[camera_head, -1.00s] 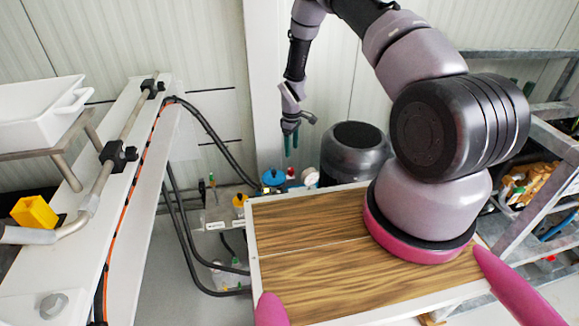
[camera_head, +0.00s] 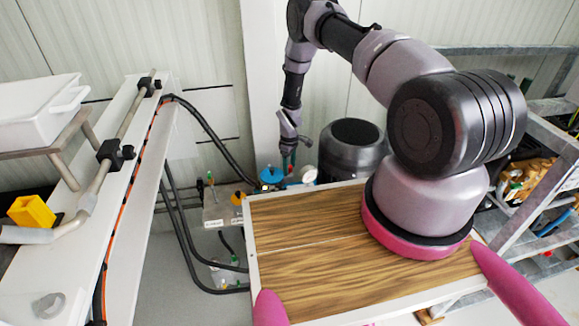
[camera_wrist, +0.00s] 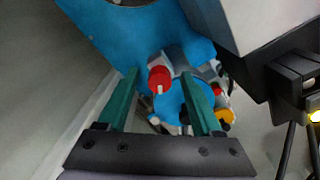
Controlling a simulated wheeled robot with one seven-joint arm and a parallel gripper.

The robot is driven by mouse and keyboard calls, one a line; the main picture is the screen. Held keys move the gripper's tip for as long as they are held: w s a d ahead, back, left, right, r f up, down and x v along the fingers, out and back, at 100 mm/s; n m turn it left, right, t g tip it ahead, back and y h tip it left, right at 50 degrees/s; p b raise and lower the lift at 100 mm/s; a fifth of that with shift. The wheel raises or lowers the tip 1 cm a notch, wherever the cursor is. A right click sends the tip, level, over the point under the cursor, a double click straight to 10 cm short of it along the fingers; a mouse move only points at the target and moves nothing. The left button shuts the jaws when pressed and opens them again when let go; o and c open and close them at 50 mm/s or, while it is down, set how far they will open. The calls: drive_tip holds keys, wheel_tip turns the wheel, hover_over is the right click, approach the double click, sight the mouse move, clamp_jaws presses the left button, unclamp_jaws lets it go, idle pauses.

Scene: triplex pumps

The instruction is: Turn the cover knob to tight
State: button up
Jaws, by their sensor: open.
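My gripper (camera_wrist: 160,74) is open, its two teal fingers spread apart and pointing at the blue pump parts. A small red knob (camera_wrist: 159,79) with a pale pin shows between the fingertips; I cannot tell whether they touch it. A round blue cap (camera_wrist: 186,102) lies behind it, partly covered by the right finger. I cannot tell for sure which part is the cover knob. In the head view my gripper (camera_head: 288,157) hangs just above the blue-capped pump (camera_head: 272,176), with a red part (camera_head: 290,169) by its tips.
A dark cylinder (camera_head: 352,150) stands right of the pump. A white gauge (camera_head: 309,174) is close to the gripper. A yellow-orange knob (camera_head: 238,198) sits to the left. Black hoses (camera_head: 215,135) run down at left. A white wall is behind.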

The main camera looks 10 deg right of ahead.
clamp_jaws()
drive_tip(key=shift+m, duration=0.3)
drive_tip(key=m, duration=0.5)
drive_tip(key=shift+a+m, duration=0.1)
drive_tip(key=shift+m, duration=0.2)
drive_tip(key=m, duration=0.6)
idle(0.3)
unclamp_jaws()
